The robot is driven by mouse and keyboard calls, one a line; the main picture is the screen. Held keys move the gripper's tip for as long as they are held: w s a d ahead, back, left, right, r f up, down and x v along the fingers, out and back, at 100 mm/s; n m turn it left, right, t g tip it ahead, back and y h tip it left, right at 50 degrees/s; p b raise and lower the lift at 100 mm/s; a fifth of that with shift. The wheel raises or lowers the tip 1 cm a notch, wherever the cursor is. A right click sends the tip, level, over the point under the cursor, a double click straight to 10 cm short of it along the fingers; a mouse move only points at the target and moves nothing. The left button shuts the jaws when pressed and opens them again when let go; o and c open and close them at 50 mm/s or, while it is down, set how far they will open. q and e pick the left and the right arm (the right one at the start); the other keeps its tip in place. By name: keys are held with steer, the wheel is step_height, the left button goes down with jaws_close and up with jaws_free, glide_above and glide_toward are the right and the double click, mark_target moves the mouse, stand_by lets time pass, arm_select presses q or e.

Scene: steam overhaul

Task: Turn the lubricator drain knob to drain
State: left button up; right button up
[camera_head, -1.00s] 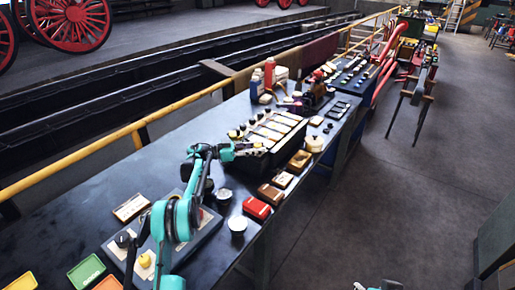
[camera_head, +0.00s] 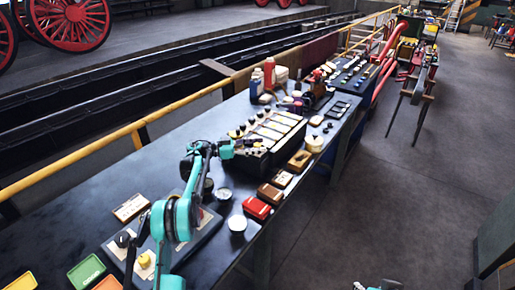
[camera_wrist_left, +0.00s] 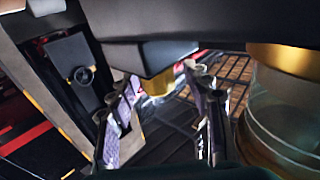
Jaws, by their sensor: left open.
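My left gripper (camera_head: 252,145) is at the near left end of the dark lubricator box (camera_head: 262,158) on the bench. In the left wrist view my left gripper (camera_wrist_left: 165,125) is open, its two fingers apart. A brass-yellow fitting (camera_wrist_left: 158,82) shows beyond and between the fingertips, under a dark block. I cannot tell whether the fingers touch it, or whether it is the drain knob. A round black knob (camera_wrist_left: 83,75) on a dark panel stands left of the fingers. A small part of what may be my right gripper (camera_head: 378,285) shows at the bottom edge; its fingers cannot be made out.
A glass cylinder with a brass cap (camera_wrist_left: 283,95) stands close right of the fingers. A red box (camera_head: 257,207), round tins and small trays lie along the bench's front edge. A red bottle (camera_head: 269,73) stands behind the box.

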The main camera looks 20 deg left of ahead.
mark_target(257, 144)
arm_select(q)
step_height(257, 144, up, 9)
stand_by(0.3)
